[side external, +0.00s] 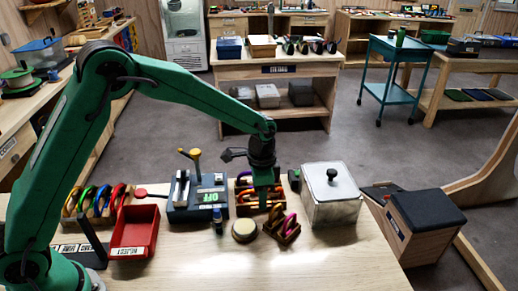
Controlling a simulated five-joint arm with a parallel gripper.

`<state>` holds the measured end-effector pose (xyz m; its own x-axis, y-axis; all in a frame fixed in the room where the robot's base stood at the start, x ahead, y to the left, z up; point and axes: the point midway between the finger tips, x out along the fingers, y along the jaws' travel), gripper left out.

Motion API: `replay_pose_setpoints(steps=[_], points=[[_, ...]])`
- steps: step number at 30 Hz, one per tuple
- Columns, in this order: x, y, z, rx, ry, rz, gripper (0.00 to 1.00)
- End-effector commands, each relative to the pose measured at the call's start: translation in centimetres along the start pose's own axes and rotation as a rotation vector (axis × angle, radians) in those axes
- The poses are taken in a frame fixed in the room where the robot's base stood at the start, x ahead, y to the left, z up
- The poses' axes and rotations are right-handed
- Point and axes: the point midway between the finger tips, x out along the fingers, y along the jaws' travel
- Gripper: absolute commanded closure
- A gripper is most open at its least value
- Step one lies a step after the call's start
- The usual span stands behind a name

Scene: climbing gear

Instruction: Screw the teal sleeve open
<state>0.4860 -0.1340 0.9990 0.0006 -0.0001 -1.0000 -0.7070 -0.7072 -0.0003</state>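My gripper (263,203) points straight down at a wooden tray (240,206) of orange and other coloured carabiners. It hides part of that tray, and I cannot tell whether its fingers are open, shut or touching anything. A small wooden rack (283,238) with a purple carabiner (290,223) and darker ones stands just in front, to the right. I cannot make out a teal sleeve on any carabiner at this size.
A blue device (183,212) with a green display and a yellow-topped lever stands left of the gripper. A lidded box (331,205) stands right. A round beige pad (244,231), small blue bottle (218,221) and red reject bin (134,236) are nearby. The front right tabletop is clear.

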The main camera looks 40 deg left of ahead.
Motion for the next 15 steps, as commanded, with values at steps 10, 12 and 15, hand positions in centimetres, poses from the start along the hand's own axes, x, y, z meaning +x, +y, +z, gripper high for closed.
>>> replay_pose_setpoints(steps=[10,12,15], points=[[-0.9,0.1,0.0,0.001,-0.001,0.000,0.60],[-1.1,0.1,0.0,0.001,-0.001,0.000,0.60],[-1.3,0.1,0.0,0.001,0.000,0.000,0.60]])
